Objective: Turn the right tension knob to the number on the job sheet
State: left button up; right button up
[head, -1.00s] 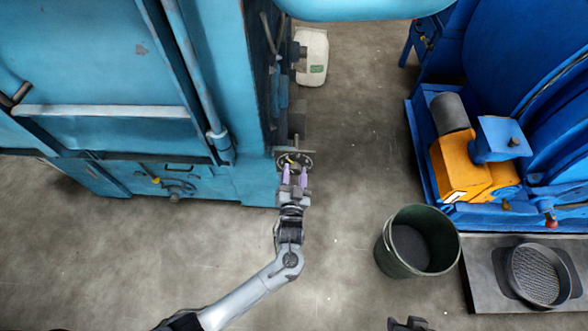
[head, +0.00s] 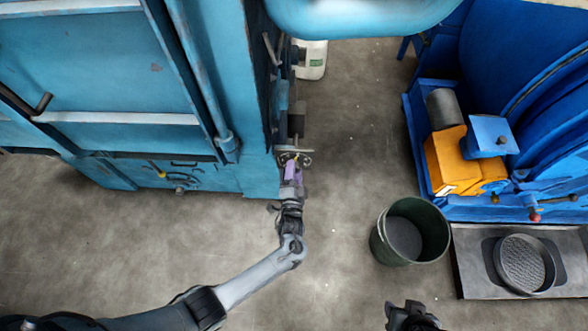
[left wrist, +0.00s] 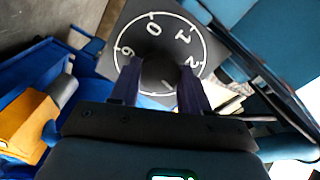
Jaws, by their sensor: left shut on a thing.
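My left gripper (head: 292,170) reaches the side of the light-blue machine (head: 190,60) at its lower right corner. In the left wrist view its purple fingers (left wrist: 166,82) are shut on a dark round knob (left wrist: 160,70), one finger on each side. Behind the knob is a dark dial plate (left wrist: 188,28) with a white ring and digits; 0, 1 and 2 are readable, and one at the left looks like 6 or 9. I cannot make out a pointer on the knob. My right gripper (head: 412,316) shows only partly at the bottom edge. I cannot identify a job sheet.
A dark green bucket (head: 440,212) stands on the floor to the right. A white canister (head: 313,60) stands behind the gripper.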

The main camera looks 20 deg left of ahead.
pick_arm(q)
jog(key=shift+m, duration=0.3)
dwell(0.4)
jog(key=o, duration=1.1)
jog(key=shift+c, duration=0.2)
jog(key=p+v, duration=0.2)
jog(key=v, duration=0.8)
jog(key=shift+s+d+p, duration=0.2)
jog(key=shift+s+p, duration=0.1)
jog(key=shift+s, duration=0.05)
